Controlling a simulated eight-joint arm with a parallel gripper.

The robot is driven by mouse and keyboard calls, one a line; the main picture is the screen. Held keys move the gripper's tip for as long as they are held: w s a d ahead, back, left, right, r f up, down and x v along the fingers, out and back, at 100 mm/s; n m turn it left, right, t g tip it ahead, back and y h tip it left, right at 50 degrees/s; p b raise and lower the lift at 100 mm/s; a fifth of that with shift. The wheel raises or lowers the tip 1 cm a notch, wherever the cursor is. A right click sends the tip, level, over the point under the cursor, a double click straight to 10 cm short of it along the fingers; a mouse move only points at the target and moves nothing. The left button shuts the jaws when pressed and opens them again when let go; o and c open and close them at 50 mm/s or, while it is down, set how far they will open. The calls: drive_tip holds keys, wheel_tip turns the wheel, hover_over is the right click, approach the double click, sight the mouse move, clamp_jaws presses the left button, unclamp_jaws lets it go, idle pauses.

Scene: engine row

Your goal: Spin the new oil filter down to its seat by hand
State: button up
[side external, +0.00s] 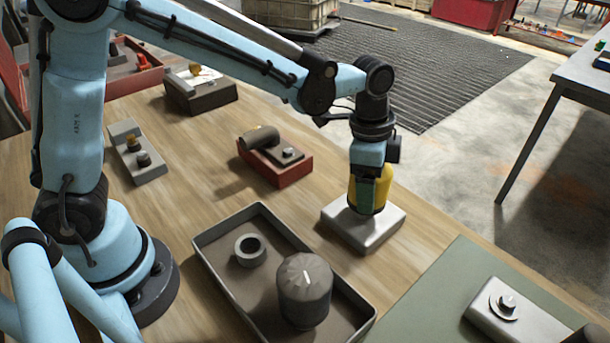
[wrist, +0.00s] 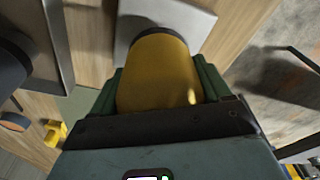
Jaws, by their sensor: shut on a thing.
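The new oil filter is a yellow cylinder (side external: 382,188) with a dark lower rim. It stands upright at a silver metal block (side external: 345,226) on the wooden bench. My gripper (side external: 370,190) is above the block with its green fingers shut on the filter's sides. In the wrist view the yellow filter (wrist: 158,75) sits between the green fingers, and the pale block (wrist: 195,22) shows beyond it. The gripper hides the filter's top. I cannot tell whether the filter's lower rim is fully against the block.
A grey tray (side external: 215,275) in front holds a dark ribbed filter (side external: 305,289) and a ring (side external: 250,250). A red-based part (side external: 275,168) stands left of the block. A green mat (side external: 432,295) with a metal block (side external: 515,315) lies at right. Bare wood separates them.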

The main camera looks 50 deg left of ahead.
drive_tip(key=m, duration=0.7)
drive_tip(key=shift+g, duration=0.4)
drive_tip(key=m, duration=0.6)
drive_tip(key=shift+s+f+m+g, duration=0.1)
drive_tip(key=shift+s+m+g, duration=0.05)
drive_tip(key=shift+m+g, duration=0.25)
drive_tip(key=o, duration=1.3)
